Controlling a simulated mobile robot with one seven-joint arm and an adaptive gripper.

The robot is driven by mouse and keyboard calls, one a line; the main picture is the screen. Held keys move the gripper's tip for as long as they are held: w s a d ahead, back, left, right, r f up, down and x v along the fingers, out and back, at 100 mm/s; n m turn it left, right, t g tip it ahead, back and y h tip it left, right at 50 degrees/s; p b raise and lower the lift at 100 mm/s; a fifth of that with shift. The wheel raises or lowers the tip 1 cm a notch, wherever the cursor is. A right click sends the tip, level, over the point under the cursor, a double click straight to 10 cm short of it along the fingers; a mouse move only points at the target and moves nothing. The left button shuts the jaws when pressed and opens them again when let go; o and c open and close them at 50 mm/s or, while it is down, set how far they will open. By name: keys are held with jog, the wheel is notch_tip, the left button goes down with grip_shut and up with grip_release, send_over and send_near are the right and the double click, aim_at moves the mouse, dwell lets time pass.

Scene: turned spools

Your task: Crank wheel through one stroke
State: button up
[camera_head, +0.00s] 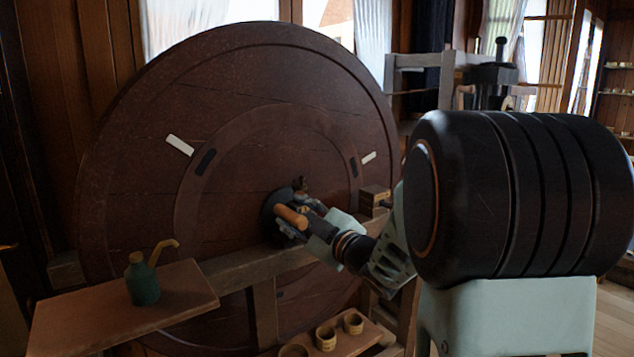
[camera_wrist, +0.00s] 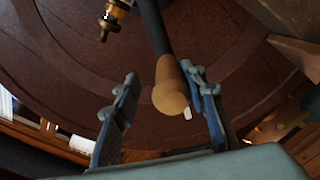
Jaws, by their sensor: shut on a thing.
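The large dark-brown wooden wheel (camera_head: 150,110) stands upright and fills the left half of the head view. It carries pale and dark marks at its left and right. A crank handle with a rounded light-wood grip (camera_head: 290,215) stands out in front of the wheel's dark hub. In the wrist view the wooden grip (camera_wrist: 170,88) hangs from a dark rod between the fingers of my gripper (camera_wrist: 168,112). My gripper is shut on the grip; the right finger lies against it, and the left finger's contact is not clear. My arm partly hides the wheel's lower right.
A wooden shelf (camera_head: 90,315) at lower left bears a green oil can (camera_head: 143,284). A timber rail (camera_head: 225,273) crosses in front of the wheel. Several small wooden cups (camera_head: 325,339) stand on a low board. A small wooden box (camera_head: 375,196) sits right of the hub.

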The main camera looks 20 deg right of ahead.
jog(key=w+d+r+m+p, duration=0.2)
jog(key=d+r+m+p, duration=0.1)
jog(key=d+m+p, duration=0.2)
jog(key=shift+d+r+p, duration=0.15)
jog(key=shift+d+p, duration=0.25)
jog(key=shift+p, duration=0.3)
jog(key=shift+s+a, duration=0.15)
jog(key=shift+a, duration=0.1)
jog(key=v, duration=1.1)
jog(key=shift+d+b, duration=0.25)
jog(key=shift+b, duration=0.15)
jog(key=shift+r+m, duration=0.2)
jog(key=shift+m, duration=0.1)
dwell(0.3)
